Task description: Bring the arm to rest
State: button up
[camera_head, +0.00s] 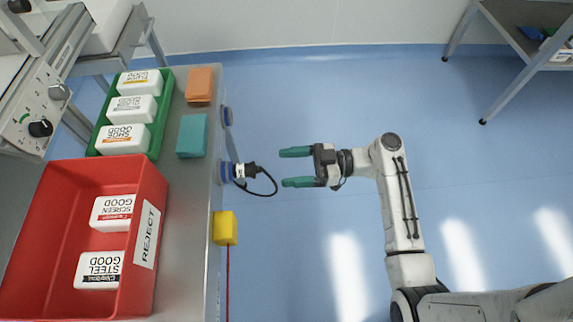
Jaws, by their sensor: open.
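My gripper (297,167) is open and empty, with two green fingers pointing left. It hangs over the blue floor (300,250), to the right of the metal bench (186,240) and apart from it. My arm (400,205) comes from the bottom right, rises to a bent joint and turns left to the gripper. Nothing touches the fingers.
A red REJECT bin (148,200) with two white packs and a green tray (158,128) with three packs stand on the bench. Orange (200,84) and teal (192,135) blocks lie nearby. A black-cabled plug (243,171) and yellow box (224,228) sit at its edge. A shelf (515,40) stands top right.

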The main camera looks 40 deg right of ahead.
dwell(0.3)
jog(key=s+a+f+m+g+h, duration=0.35)
jog(key=s+a+f+g, duration=0.2)
jog(key=s+f, duration=0.2)
jog(key=s+d+f+m+g+h, duration=0.1)
jog(key=s+d+m+g+h, duration=0.3)
jog(key=s+h, duration=0.35)
jog(key=s+d+r+m+h, duration=0.3)
jog(key=s+r+m+h, duration=0.1)
notch_tip(320, 180, up, 18)
jog(key=p, duration=1.8)
jog(key=shift+w+f, duration=0.2)
jog(key=shift+f, duration=0.05)
jog(key=shift+d, duration=0.1)
jog(key=shift+c, duration=0.2)
